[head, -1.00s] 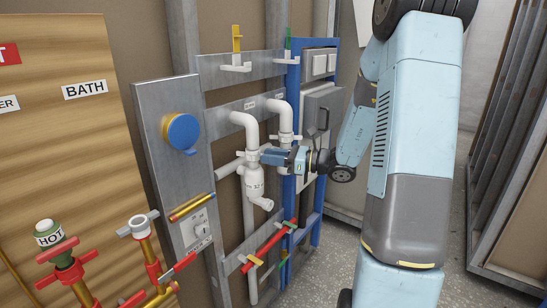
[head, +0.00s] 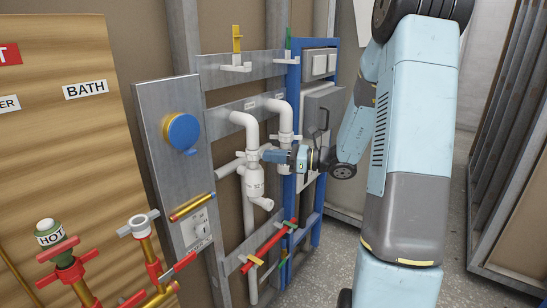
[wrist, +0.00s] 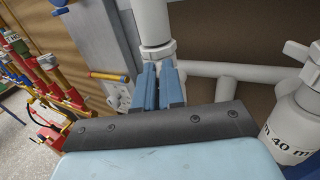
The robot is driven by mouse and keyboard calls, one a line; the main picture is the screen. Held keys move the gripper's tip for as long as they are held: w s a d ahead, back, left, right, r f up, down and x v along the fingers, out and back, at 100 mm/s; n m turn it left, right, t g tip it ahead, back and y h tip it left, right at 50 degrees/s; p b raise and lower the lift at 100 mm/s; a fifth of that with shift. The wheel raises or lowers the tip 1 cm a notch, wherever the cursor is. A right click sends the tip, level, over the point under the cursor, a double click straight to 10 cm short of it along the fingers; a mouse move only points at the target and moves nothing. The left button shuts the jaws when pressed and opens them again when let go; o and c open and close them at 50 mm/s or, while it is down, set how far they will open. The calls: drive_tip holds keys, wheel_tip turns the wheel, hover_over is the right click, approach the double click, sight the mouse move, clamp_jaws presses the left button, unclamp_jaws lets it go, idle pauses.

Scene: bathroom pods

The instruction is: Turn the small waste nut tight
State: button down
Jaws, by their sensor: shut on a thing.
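The small waste nut (head: 252,156) is a white collar where a white waste pipe meets the top of a bottle trap (head: 254,188) with a small marking that looks like 32. My gripper (head: 266,155) reaches in from the right with its blue fingers shut on the nut. In the wrist view the fingers (wrist: 158,88) close against the white nut (wrist: 158,52) below the pipe. The fingers hide part of the nut and most of the trap there. I cannot tell how tight the nut is.
A second white waste pipe (head: 285,118) stands close to the right, and a larger trap marked 40 m (wrist: 291,125) shows at the wrist view's right edge. A blue frame (head: 292,80) and red-handled pipe (head: 268,243) are near. Grey floor is free at the right.

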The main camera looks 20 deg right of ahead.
drive_tip(key=shift+w+d+n+g+y, duration=0.15)
drive_tip(key=shift+w+n+g+y, duration=0.35)
drive_tip(key=shift+n+g, duration=0.95)
drive_tip(key=shift+w+d+n+g+y, duration=0.2)
drive_tip(key=shift+w+n+g, duration=0.6)
drive_tip(key=shift+g, duration=1.2)
drive_tip(key=shift+w+d+n+g+y, duration=0.1)
drive_tip(key=shift+w+n+g+y, duration=0.4)
drive_tip(key=shift+n+g, duration=0.95)
drive_tip(key=shift+w+g, duration=0.1)
drive_tip(key=shift+g, duration=0.3)
drive_tip(key=c, duration=1.2)
unclamp_jaws()
drive_tip(key=shift+a, duration=0.1)
drive_tip(key=shift+c, duration=0.2)
drive_tip(key=w+d, duration=0.1)
drive_tip(key=d, duration=1.2)
drive_tip(key=shift+w+d, duration=0.2)
drive_tip(key=shift+d, duration=0.2)
drive_tip(key=shift+f, duration=0.1)
